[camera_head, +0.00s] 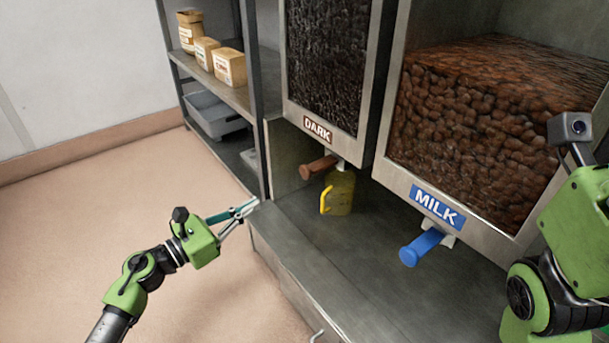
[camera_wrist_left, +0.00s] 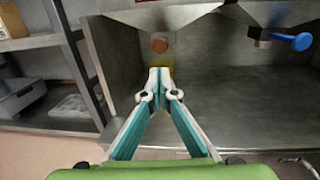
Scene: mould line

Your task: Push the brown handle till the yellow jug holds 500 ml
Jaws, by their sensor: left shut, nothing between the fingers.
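The brown handle (camera_head: 318,167) sticks out below the hopper labelled DARK. In the left wrist view its round end (camera_wrist_left: 159,45) shows above my fingertips. The yellow jug (camera_head: 340,192) stands upright on the counter under that hopper's outlet, its yellow grip to the left. I cannot read its level. In the left wrist view the jug (camera_wrist_left: 168,68) is mostly hidden behind my fingers. My left gripper (camera_head: 256,203) is shut and empty, at the counter's left front edge, apart from handle and jug. My right arm shows at the right edge; its fingers are out of the picture.
The MILK hopper (camera_head: 455,140) with its blue handle (camera_head: 421,248) is to the right. A grey shelf (camera_head: 240,98) with boxes (camera_head: 229,67) and a grey bin (camera_head: 212,117) stands at the left. The counter (camera_head: 345,262) is clear in front of the jug.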

